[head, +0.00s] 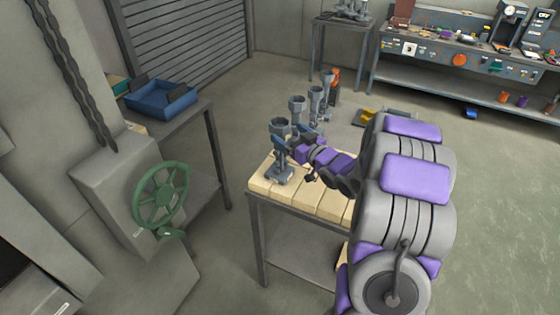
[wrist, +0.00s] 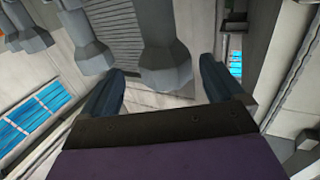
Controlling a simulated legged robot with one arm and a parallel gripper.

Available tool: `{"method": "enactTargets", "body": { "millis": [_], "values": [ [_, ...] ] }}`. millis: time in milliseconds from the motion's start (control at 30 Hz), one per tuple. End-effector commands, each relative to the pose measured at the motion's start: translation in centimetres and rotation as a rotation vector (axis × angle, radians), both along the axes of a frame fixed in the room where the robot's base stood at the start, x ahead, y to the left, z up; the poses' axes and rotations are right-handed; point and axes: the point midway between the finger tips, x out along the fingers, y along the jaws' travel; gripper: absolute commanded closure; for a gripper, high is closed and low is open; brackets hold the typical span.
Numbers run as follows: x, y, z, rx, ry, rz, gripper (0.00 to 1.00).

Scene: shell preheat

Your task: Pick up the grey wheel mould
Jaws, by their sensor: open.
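Several grey upright pieces with flared cup tops and narrow stems stand in a row on and beyond the wooden bench. I take the nearest (head: 281,128) as the grey wheel mould; it stands upright on a wide foot at the bench's far left corner. My gripper (head: 296,138) is at its stem, coming from the right. In the wrist view my gripper (wrist: 161,68) is open, its two blue fingers apart on either side of a grey flared stem (wrist: 165,40). I cannot tell whether either finger touches it. The gripper partly hides the stem in the head view.
The wooden-topped bench (head: 317,205) has bare boards in front. Other grey pieces (head: 297,105) stand close behind. A green handwheel (head: 161,195) on a grey machine and a blue tray (head: 161,98) on a side table are at left. Open floor (head: 500,215) lies right.

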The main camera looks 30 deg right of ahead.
Motion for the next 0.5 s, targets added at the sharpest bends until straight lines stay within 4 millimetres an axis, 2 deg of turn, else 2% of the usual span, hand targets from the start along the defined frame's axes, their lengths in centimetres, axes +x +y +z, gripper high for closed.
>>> {"method": "enactTargets", "body": {
  "millis": [267,500],
  "values": [
    [1.8,0.5,0.0,-0.002,0.0,0.001,0.05],
    [4.8,1.6,0.1,-0.001,0.0,0.003,0.05]
  ]
}}
